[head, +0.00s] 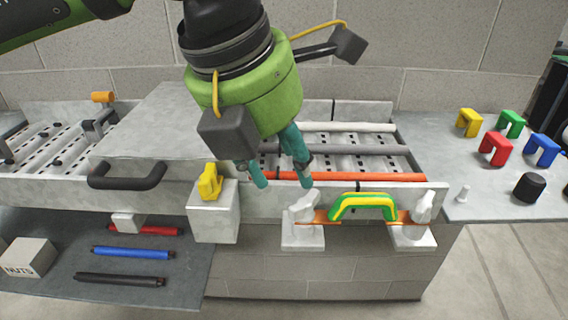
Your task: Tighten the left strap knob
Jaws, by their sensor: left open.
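The left strap knob (302,209) is a pale grey-white knob on a white block (303,241) at the front of the bench. An orange strap (330,221) runs from it to a similar right knob (423,208) on another block. A green and yellow handle (363,206) arches over the strap. My left gripper (284,182) points down with its teal fingers apart and nothing between them. Its right fingertip appears just above the left knob in the picture; I cannot tell whether they touch. My right gripper is not in view.
A yellow switch-like part (210,182) on a grey box stands left of the left knob. A black handle (127,177) sticks out from a grey cover. A lower shelf holds coloured rods (133,253).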

